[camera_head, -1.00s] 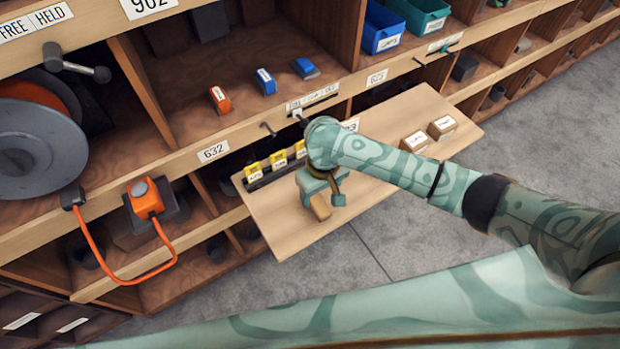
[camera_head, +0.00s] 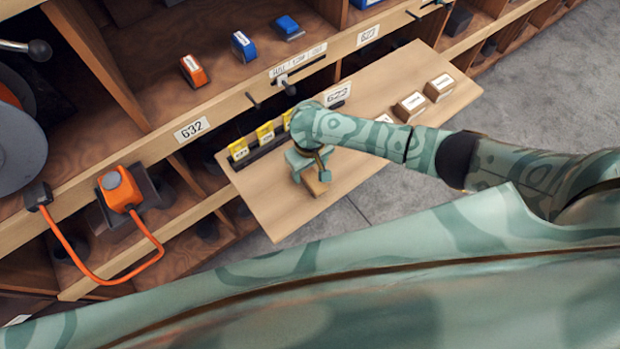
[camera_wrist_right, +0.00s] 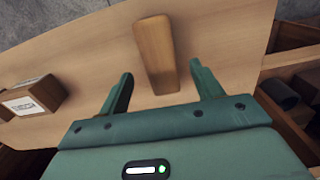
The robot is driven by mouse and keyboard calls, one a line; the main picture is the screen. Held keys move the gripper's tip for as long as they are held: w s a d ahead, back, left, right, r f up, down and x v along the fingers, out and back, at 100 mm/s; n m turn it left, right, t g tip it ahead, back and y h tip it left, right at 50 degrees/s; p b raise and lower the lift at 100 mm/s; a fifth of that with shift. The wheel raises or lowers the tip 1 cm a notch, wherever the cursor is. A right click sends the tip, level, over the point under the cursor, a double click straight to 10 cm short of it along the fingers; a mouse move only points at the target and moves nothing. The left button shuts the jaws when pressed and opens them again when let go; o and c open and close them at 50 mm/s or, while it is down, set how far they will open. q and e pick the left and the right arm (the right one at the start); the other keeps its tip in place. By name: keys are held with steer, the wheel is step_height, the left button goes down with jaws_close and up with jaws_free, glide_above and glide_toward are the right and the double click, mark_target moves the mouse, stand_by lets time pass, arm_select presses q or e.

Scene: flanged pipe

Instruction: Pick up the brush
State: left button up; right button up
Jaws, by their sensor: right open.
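The brush shows as a tapered wooden handle (camera_wrist_right: 156,55) in the right wrist view, lying on a pull-out wooden board (camera_wrist_right: 75,60). No bristles are visible, and its near end is close to the gripper body. My right gripper (camera_wrist_right: 161,74) is open, with one finger on each side of the handle and gaps between. In the head view the right gripper (camera_head: 310,176) is low over the board (camera_head: 270,205), and the brush's wooden end (camera_head: 317,187) sticks out from under it. My left gripper is not in view.
Yellow labelled items (camera_head: 265,132) stand in a dark rack at the board's back edge. Small labelled boxes (camera_head: 438,87) sit at its right. An orange device (camera_head: 120,190) with a cord hangs on the shelf front at left. The board's front part is bare.

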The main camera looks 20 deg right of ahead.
mark_target(310, 175)
step_height(310, 175, down, 5)
steer(key=shift+s+r+b, duration=0.1)
steer(key=shift+r+b, duration=0.1)
steer(key=shift+b, duration=0.7)
steer(key=shift+r, duration=0.1)
steer(key=c, duration=1.2)
